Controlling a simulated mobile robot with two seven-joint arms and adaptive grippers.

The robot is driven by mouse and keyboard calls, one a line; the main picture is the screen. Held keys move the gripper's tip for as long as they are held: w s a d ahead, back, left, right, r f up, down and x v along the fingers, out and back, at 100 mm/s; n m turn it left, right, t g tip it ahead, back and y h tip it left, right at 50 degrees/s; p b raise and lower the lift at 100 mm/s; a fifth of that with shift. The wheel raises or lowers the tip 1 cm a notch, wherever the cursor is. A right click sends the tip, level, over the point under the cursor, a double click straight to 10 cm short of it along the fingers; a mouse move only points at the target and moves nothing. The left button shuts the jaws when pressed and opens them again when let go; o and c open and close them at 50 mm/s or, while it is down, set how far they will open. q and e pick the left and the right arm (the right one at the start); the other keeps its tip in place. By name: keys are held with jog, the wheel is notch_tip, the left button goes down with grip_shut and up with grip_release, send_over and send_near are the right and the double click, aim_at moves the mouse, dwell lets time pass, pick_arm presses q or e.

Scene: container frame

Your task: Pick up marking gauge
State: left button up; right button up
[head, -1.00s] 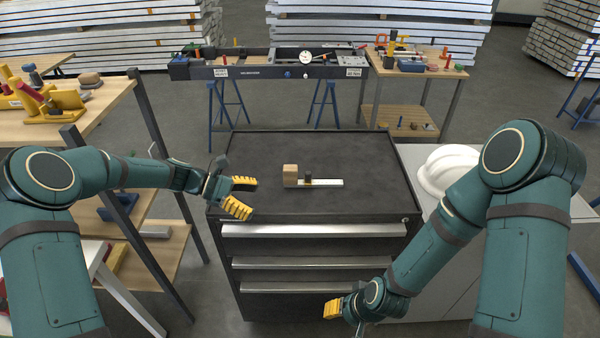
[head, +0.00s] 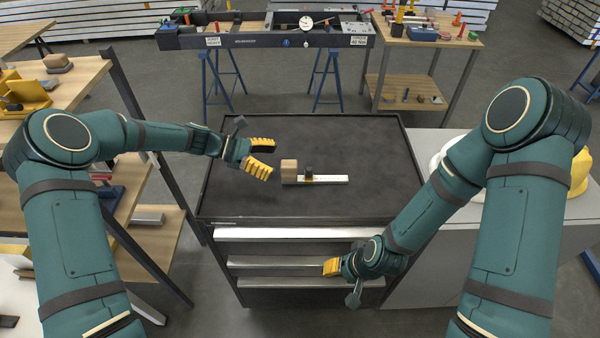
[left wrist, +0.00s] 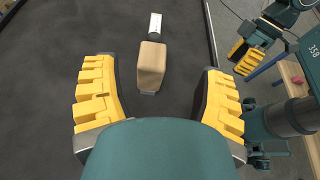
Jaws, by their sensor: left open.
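The marking gauge (head: 318,179) lies on the dark top of the drawer cabinet (head: 370,150). It has a wooden block at its left end, a dark slider and a pale flat beam pointing right. My left gripper (head: 268,158) is open and empty, just left of the wooden block. In the left wrist view the gauge's block (left wrist: 152,65) sits ahead between the two yellow fingers (left wrist: 155,95), apart from both. The block hides part of the beam there. My right gripper (head: 332,267) is low in front of the cabinet drawers; its finger opening is unclear.
A wooden shelf (head: 75,85) stands at the left. A white helmet (head: 440,150) and a yellow one (head: 580,172) rest on the grey counter at the right, partly behind my right arm. A workbench (head: 260,38) stands behind. The cabinet top around the gauge is clear.

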aim_at(286, 163)
pick_arm(q)
jog(key=shift+x, duration=1.5)
jog(key=d+f, duration=0.2)
jog(key=d, duration=0.1)
jog(key=shift+w, duration=0.4)
jog(key=shift+d+f, duration=0.15)
jog(key=shift+d, duration=0.4)
grip_shut()
